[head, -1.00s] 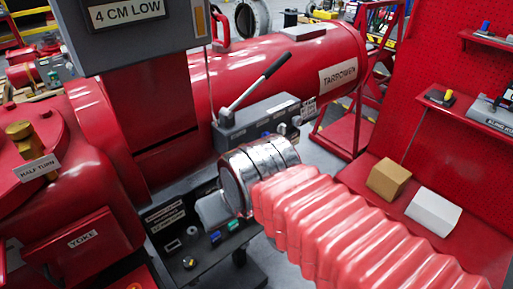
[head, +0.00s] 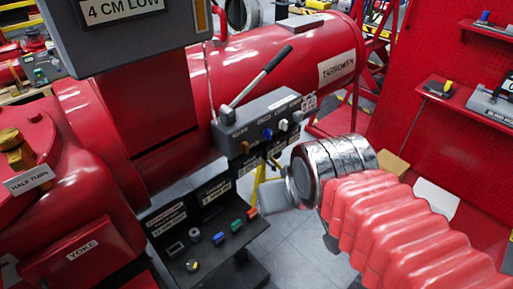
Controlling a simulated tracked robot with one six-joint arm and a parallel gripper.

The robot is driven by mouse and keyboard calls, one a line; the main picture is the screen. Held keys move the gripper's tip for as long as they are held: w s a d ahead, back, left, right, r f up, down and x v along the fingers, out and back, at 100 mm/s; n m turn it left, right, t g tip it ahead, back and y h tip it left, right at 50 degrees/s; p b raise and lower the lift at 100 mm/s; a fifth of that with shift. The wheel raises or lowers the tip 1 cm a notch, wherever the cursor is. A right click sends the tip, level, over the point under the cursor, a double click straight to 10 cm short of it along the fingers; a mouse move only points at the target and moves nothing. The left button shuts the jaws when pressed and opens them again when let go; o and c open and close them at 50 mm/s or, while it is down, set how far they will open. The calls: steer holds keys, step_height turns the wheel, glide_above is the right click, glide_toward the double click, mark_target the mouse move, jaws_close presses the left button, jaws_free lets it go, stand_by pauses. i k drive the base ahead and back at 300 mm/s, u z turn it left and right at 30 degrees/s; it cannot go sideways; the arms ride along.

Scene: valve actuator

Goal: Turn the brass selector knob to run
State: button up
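A grey control box (head: 262,121) with a long black-handled lever (head: 262,75) sits against the red cylinder. Its front carries a row of small knobs: a dark, brownish one (head: 245,147) at the left, a blue one (head: 267,133) and a pale one (head: 283,125). The brownish one may be the brass selector knob; its pointer and the small labels are too small to read. My gripper (head: 270,198) shows only as a grey piece beyond my silver wrist, below and right of the box, apart from the knobs. Its fingertips cannot be made out.
A black panel (head: 180,245) below holds several coloured plugs or buttons. A brass fitting (head: 17,150) labelled HALF TURN stands on the red body at the left. A yellow stand (head: 258,182) is behind my gripper. A red pegboard with shelves (head: 450,90) is at the right.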

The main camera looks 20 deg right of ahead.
mark_target(244, 146)
steer(key=u, duration=2.2)
steer(key=k, duration=0.4)
steer(key=z, duration=0.3)
